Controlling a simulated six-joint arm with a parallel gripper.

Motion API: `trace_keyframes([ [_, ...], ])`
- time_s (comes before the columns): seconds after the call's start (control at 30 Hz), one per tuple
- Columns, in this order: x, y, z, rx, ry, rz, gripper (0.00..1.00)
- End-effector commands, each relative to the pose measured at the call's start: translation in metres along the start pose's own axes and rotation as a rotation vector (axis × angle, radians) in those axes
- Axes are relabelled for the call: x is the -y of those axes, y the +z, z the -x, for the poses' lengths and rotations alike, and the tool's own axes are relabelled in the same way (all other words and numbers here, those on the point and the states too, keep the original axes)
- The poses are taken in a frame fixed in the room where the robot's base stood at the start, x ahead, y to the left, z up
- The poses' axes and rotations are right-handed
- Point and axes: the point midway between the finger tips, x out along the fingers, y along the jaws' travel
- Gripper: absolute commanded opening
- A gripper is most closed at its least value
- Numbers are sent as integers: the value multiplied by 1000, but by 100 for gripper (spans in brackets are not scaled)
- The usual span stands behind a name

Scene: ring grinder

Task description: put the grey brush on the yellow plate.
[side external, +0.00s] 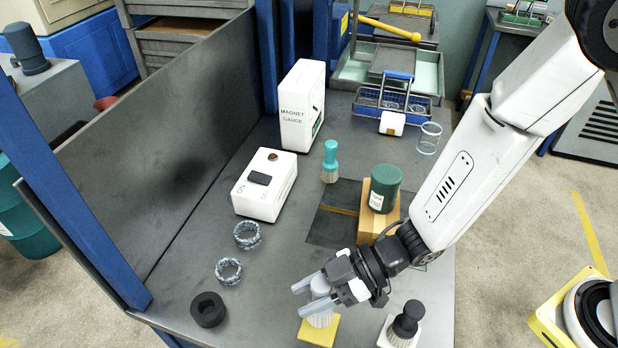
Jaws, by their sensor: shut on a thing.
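My gripper (305,294) reaches in from the right and is shut on the grey brush (320,310). The brush is upright, with its grey handle between the fingers and its pale bristles pointing down. The yellow plate (319,338) lies at the table's front edge, directly under the brush in this view. The bristles overlap the plate in the picture; I cannot tell whether they touch it. The fingers hide part of the handle.
A black brush (407,318) stands on a white plate (384,336) to the right. A teal brush (330,162) stands farther back. A green canister (385,188) stands on a wooden block. Dark rings (229,271) and a black ring (208,310) lie left.

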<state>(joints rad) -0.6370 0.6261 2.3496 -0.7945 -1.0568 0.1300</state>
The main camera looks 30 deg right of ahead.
Motion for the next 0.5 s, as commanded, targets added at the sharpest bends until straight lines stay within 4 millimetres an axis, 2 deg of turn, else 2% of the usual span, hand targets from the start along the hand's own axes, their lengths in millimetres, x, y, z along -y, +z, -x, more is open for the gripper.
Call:
trace_keyframes([
  [0.27,0,4,-2,-1,0,0,0],
  [0.5,0,22,-9,0,0,-1,0],
])
